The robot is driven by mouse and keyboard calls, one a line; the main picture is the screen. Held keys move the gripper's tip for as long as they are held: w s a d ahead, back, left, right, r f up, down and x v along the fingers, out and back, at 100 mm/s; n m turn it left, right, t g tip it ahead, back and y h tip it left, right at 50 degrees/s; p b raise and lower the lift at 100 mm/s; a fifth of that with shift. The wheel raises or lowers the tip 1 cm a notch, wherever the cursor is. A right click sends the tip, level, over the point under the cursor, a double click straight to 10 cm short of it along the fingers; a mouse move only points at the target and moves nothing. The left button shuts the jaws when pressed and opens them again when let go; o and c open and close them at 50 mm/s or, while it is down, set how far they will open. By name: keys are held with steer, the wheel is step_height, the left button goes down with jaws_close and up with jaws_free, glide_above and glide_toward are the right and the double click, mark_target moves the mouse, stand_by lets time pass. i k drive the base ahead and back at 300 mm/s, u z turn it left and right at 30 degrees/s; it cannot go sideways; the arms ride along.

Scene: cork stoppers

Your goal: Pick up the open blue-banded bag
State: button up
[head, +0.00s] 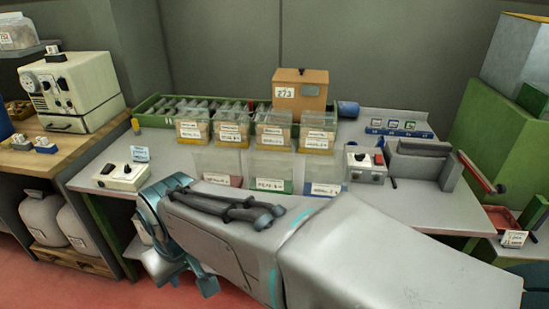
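A clear bag with a blue band (322,169) stands at the right end of the front row on the grey bench. Its upper part is see-through and looks empty; a white label sits on the band. My arm crosses the foreground in front of the row, close to the bag's lower edge in the picture. The arm's far end, with teal joints, hangs at the left near the bench's front edge. My gripper (190,278) seems to be at that end, low and well left of the blue-banded bag. Its fingers are not clear.
A red-banded bag (217,164) and a green-banded bag (269,168) stand left of it. Behind are several filled, yellow-banded bags (273,131), a green tray (160,104) and a brown box (300,92). A small switch box (365,165) and grey vise-like device (418,160) stand right.

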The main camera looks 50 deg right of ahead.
mark_target(328, 172)
steer(key=z, duration=0.55)
steer(key=i, duration=0.75)
steer(key=z, duration=1.25)
steer(key=i, duration=0.4)
steer(key=z, duration=0.4)
